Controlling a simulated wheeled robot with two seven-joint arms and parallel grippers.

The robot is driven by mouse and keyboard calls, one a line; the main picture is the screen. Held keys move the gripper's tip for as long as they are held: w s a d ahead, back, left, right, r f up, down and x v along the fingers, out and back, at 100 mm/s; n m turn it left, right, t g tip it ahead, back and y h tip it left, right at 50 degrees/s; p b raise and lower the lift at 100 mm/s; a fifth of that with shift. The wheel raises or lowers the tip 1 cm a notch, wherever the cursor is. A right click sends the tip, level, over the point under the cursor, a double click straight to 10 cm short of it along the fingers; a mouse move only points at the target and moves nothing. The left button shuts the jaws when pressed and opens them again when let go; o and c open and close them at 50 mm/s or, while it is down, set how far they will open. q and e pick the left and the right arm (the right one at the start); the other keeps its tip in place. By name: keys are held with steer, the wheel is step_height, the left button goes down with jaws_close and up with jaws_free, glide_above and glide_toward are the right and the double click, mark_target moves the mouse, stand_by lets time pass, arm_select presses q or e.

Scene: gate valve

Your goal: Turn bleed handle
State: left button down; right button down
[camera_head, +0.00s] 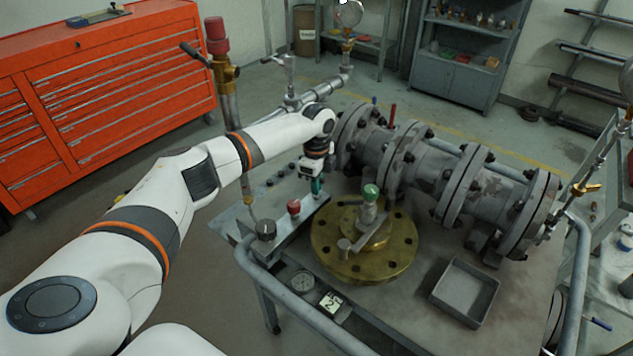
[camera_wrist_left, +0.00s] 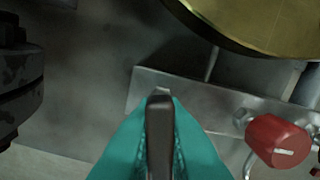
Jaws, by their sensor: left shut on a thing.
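My left gripper (camera_head: 317,186) reaches down over the metal panel strip on the bench, left of the brass flange. In the left wrist view its teal fingers (camera_wrist_left: 160,145) are shut on a narrow dark bar, seen end-on, which I take to be the bleed handle (camera_wrist_left: 160,115). In the head view the gripper hides this handle. The bar stands at the edge of the metal panel (camera_wrist_left: 190,90). My right gripper is not in view.
A red knob (camera_head: 294,207) and a dark knob (camera_head: 266,229) stand close by on the panel. The brass flange (camera_head: 335,262) and the grey flanged pipe (camera_head: 420,170) are to the right. An empty metal tray (camera_head: 466,318) sits at the bench's front right.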

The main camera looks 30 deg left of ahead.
arm_select(q)
steer(key=n+p, duration=0.4)
steer(key=p, duration=0.1)
steer(key=shift+r+n, duration=0.25)
steer(key=shift+n, duration=0.05)
steer(key=n+p, duration=0.2)
steer(key=shift+n, duration=0.4)
steer(key=n+p, duration=0.2)
steer(key=n, duration=0.2)
steer(key=shift+p, duration=0.4)
steer(key=shift+f+n+p, duration=0.15)
steer(key=shift+n+p, duration=0.8)
steer(key=shift+n, duration=1.45)
steer(key=shift+w, duration=0.1)
steer(key=c, duration=1.4)
jaws_free()
steer(key=shift+c, duration=0.2)
